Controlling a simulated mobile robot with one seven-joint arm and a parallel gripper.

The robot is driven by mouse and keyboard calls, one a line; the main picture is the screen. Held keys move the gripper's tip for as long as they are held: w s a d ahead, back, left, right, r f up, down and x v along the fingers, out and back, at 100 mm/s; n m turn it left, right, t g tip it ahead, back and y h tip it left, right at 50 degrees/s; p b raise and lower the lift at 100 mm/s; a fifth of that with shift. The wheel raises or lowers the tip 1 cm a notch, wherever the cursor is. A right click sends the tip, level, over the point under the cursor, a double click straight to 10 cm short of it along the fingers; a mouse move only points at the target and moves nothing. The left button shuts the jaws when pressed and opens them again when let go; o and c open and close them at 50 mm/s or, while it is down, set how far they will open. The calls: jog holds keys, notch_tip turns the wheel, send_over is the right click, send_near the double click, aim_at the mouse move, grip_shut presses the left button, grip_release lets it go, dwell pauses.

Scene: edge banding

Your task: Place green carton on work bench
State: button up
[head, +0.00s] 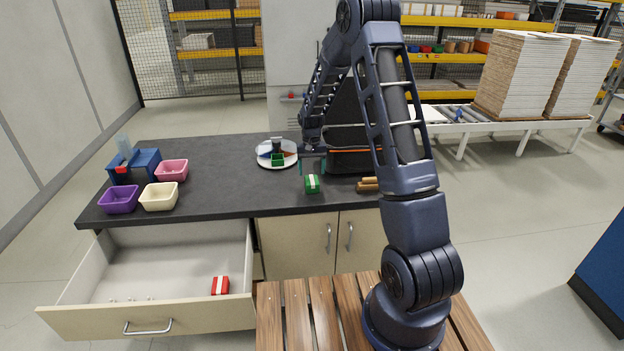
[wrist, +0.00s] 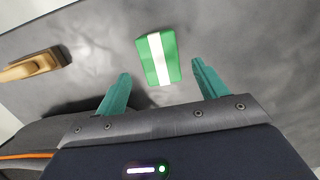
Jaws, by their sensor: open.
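The green carton (head: 312,184) with a white stripe sits on the dark top of the work bench (head: 235,190), near its front edge. In the wrist view the carton (wrist: 157,58) lies just beyond and between the fingertips, with bench surface around it. My gripper (head: 312,163) is open, with its teal fingers apart and nothing between them. It is just behind and above the carton in the head view. The fingers also show in the wrist view (wrist: 160,78), and neither visibly touches the carton.
A round plate (head: 290,147) with coloured items is left of my gripper. Brown wooden pieces (head: 368,185) lie to the right. Purple (head: 119,204), cream (head: 159,203) and pink bins stand at left. An open drawer (head: 150,285) holds a red carton (head: 220,286).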

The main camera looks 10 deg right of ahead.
notch_tip(320, 180, up, 6)
jog(key=r, duration=0.1)
notch_tip(320, 180, up, 11)
jog(key=t, duration=0.1)
send_over(312, 178)
jog(key=s+d, duration=0.5)
jog(key=s, duration=0.2)
jog(key=s+d+r+t, duration=0.2)
jog(key=s+d+r, duration=0.2)
jog(key=s+r, duration=0.45)
jog(key=s+d+r+t, duration=0.1)
jog(key=s+d+r, duration=0.1)
jog(key=s, duration=1)
jog(key=s+d+r+t, duration=0.2)
jog(key=s+d, duration=0.1)
jog(key=s, duration=0.9)
jog(key=shift+d, duration=0.15)
jog(key=shift+c, duration=0.2)
